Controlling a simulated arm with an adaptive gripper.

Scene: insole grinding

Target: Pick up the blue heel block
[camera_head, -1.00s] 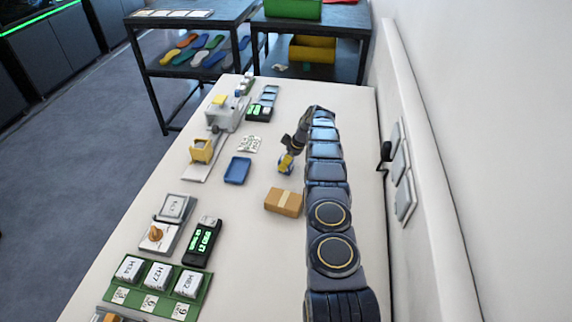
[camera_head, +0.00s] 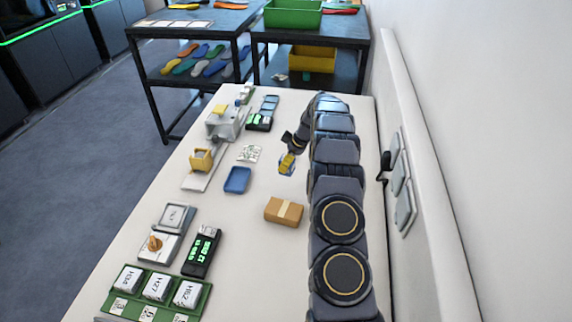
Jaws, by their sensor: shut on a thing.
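My gripper (camera_head: 288,161) is at the far middle of the table, pointing down at the end of my dark arm. It is shut on a small piece that shows blue (camera_head: 282,168) beside yellow at the fingertips, which I take to be the blue heel block. The yellow part may be a finger pad; it is too small to tell. The gripper hides much of the piece. Whether it touches the table is unclear.
A blue tray (camera_head: 237,180) lies left of the gripper, and a cardboard box (camera_head: 284,211) sits nearer. A white machine (camera_head: 225,122), a yellow holder (camera_head: 201,160), a black meter (camera_head: 201,252) and a green rack (camera_head: 155,294) line the left side. A wall stands right.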

